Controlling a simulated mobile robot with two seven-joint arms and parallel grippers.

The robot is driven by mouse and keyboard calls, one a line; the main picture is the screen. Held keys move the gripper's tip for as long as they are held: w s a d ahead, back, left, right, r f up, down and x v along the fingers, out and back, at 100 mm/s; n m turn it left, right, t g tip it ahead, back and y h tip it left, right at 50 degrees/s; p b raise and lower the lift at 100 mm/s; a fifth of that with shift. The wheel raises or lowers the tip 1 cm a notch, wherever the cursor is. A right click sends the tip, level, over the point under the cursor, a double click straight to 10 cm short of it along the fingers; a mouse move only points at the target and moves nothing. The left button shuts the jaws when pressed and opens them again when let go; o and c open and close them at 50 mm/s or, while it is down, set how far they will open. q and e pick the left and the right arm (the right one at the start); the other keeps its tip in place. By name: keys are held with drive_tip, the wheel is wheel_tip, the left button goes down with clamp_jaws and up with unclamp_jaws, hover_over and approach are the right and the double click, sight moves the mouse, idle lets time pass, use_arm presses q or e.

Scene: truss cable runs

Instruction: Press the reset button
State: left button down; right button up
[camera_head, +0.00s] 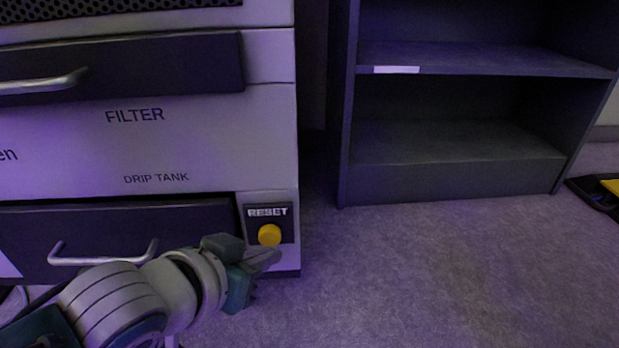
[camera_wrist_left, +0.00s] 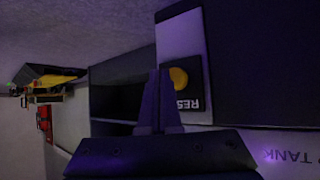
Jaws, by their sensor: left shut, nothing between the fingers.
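The yellow round reset button (camera_head: 269,235) sits on a dark panel (camera_head: 284,221) marked RESET, low at the right corner of the pale cabinet. In the left wrist view the button (camera_wrist_left: 179,77) shows right beside the tips of the shut fingers (camera_wrist_left: 160,75). I cannot tell whether they touch the panel. The button is not covered in the head view. My right gripper is in neither view.
The cabinet has a FILTER drawer (camera_head: 190,66) above and a DRIP TANK drawer (camera_head: 190,222) with a handle (camera_head: 103,254) left of the button. A dark shelf unit (camera_head: 455,183) stands to the right. Carpet (camera_head: 430,275) in front is clear. A black and yellow item (camera_head: 603,190) lies at the right edge.

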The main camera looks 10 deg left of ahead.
use_arm(q)
drive_tip(key=shift+w, duration=0.1)
idle(0.6)
drive_tip(key=shift+w+a, duration=0.15)
drive_tip(key=shift+w, duration=0.2)
drive_tip(key=shift+w+a, duration=0.15)
drive_tip(key=shift+w, duration=0.4)
idle(0.8)
drive_tip(key=shift+s, duration=0.1)
drive_tip(key=shift+s+d+p, duration=0.25)
drive_tip(key=shift+s+p, duration=0.35)
drive_tip(key=shift+s, duration=0.2)
